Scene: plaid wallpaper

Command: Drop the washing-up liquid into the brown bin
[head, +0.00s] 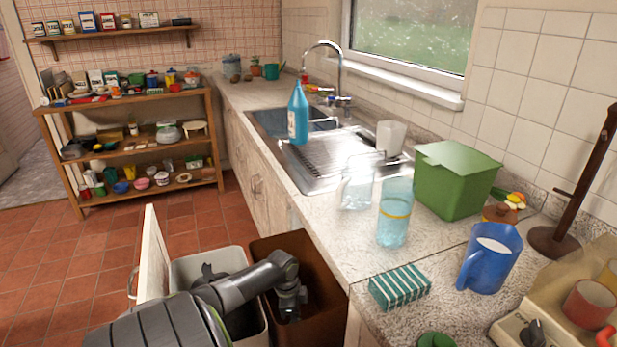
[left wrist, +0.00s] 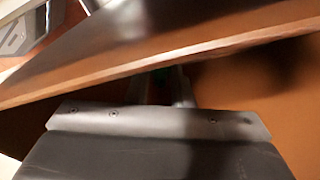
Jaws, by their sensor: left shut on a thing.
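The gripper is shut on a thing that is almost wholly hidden. In the left wrist view, the brown bin's rim (left wrist: 200,50) crosses the picture, and only a dark, greenish patch shows between the fingers (left wrist: 160,86). I cannot tell from this what the held thing is. A blue bottle with a pale label (head: 298,114), possibly washing-up liquid, stands upright by the sink. My right gripper is not in view.
The counter holds a green lidded box (head: 447,180), a blue jug (head: 489,258), a tumbler (head: 395,212) and a striped sponge (head: 400,287). The tiled floor at left is clear.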

